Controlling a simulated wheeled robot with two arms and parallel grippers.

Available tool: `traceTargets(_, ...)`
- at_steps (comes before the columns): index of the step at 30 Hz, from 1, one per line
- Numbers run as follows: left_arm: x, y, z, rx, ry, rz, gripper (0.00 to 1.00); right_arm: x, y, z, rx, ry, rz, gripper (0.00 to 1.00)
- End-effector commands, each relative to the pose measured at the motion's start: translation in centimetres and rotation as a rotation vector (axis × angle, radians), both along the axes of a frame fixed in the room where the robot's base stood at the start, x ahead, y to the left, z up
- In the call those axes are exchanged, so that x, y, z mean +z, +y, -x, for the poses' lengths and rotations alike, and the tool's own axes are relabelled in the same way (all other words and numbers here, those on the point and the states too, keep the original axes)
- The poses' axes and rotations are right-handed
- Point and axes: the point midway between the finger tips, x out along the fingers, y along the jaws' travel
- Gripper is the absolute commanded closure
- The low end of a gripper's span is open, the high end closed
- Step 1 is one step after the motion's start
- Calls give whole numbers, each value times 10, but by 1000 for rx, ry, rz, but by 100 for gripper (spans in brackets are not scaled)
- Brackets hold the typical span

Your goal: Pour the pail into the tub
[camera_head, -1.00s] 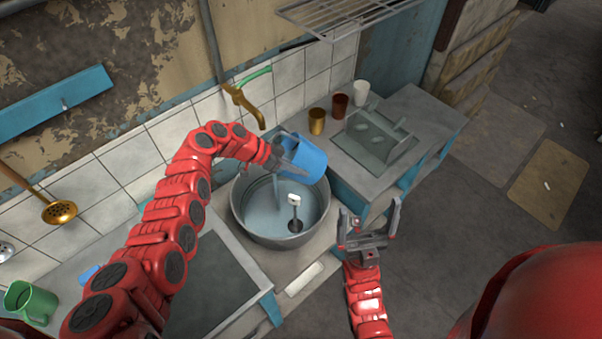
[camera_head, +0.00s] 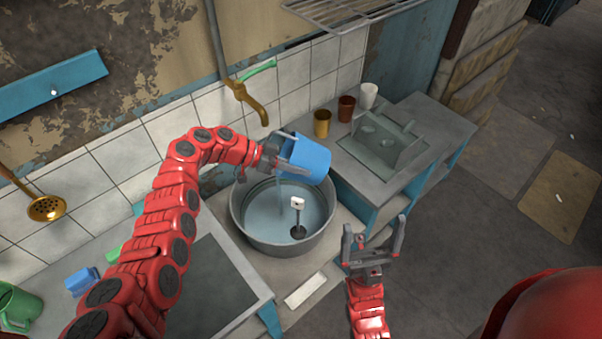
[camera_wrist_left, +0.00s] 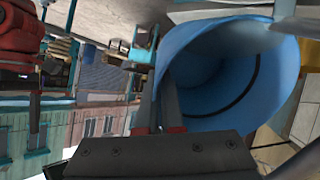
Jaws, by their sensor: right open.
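The blue pail (camera_head: 308,160) is tilted above the far side of the round metal tub (camera_head: 240,215). My left gripper (camera_head: 278,151) is shut on the pail at its left side. A thin pale stream runs from the pail's lower left edge down into the tub. Bluish-white liquid lies in the tub. In the left wrist view the pail (camera_wrist_left: 215,75) shows its open mouth and a dark line inside. How much it still holds I cannot tell. My right gripper (camera_head: 372,240) is open and empty, to the right of the tub.
A small tool with a white top (camera_head: 298,203) stands in the tub. A brass tap (camera_head: 250,103) hangs from the wall behind. Gold, brown and white cups (camera_head: 322,123) stand on the right counter by a grey rack (camera_head: 385,140). A green mug (camera_head: 20,305) stands at lower left.

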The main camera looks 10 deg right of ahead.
Motion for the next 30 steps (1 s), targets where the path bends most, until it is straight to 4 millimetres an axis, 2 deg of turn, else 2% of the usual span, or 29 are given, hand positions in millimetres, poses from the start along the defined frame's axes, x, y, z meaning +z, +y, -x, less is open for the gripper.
traceTargets(1, -3, 1, -1, 1, -1, 9, 100, -7, 0, 0, 0, 0, 0, 0)
traceTargets(30, -7, 12, -2, 0, 33, 170, 100, -75, 0, 0, 0, 0, 0, 0)
